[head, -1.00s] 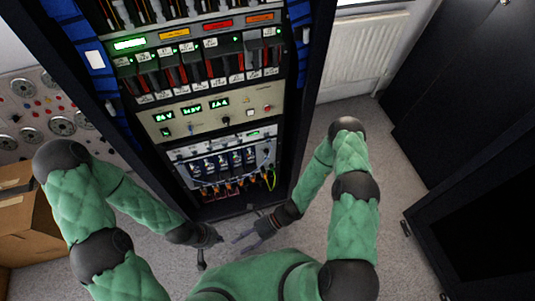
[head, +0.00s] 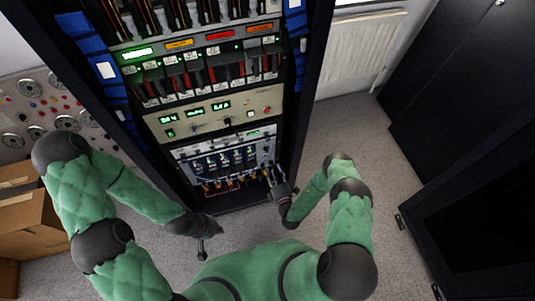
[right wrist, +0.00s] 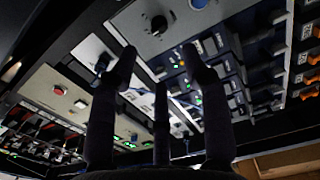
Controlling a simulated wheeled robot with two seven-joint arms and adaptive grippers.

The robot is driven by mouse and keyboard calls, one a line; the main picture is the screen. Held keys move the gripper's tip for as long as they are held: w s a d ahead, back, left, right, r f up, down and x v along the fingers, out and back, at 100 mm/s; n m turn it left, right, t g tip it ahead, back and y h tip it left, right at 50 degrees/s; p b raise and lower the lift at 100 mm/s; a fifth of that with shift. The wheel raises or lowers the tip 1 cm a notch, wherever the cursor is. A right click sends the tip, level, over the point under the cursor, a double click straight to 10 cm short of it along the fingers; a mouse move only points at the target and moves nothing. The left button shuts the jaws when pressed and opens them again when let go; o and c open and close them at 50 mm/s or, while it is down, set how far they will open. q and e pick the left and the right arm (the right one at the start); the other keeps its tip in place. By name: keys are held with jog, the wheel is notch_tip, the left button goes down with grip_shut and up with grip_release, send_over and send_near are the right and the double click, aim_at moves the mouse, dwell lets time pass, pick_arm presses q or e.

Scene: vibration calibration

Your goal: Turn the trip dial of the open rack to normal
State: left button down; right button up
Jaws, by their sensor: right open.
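The open rack (head: 215,140) stands in front of me, full of lit modules. I cannot tell for sure which control is the trip dial. In the right wrist view, a round black knob with a pointer (right wrist: 158,24) sits on a grey panel at the top, and a dark knob (right wrist: 102,63) sits on a pale panel behind a finger. My right gripper (head: 272,172) is open and empty at the rack's lower right front; its fingers (right wrist: 160,75) spread in the right wrist view, apart from the black knob. My left gripper (head: 208,238) is open and empty, low before the rack.
A cream panel with green readouts (head: 215,117) spans the rack above the lower cabled module (head: 228,165). Cardboard boxes (head: 30,220) stand at the left. A radiator (head: 355,55) is behind, and dark cabinets (head: 480,160) stand at the right. Carpet (head: 375,150) is free between.

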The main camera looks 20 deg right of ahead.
aim_at(267, 152)
jog(key=w, duration=0.3)
jog(key=w+b, duration=0.1)
jog(key=w, duration=0.2)
jog(key=w+b, duration=0.1)
jog(key=w, duration=0.2)
jog(key=shift+w+a, duration=0.25)
jog(key=shift+w, duration=0.05)
jog(key=shift+c, duration=0.3)
grip_shut()
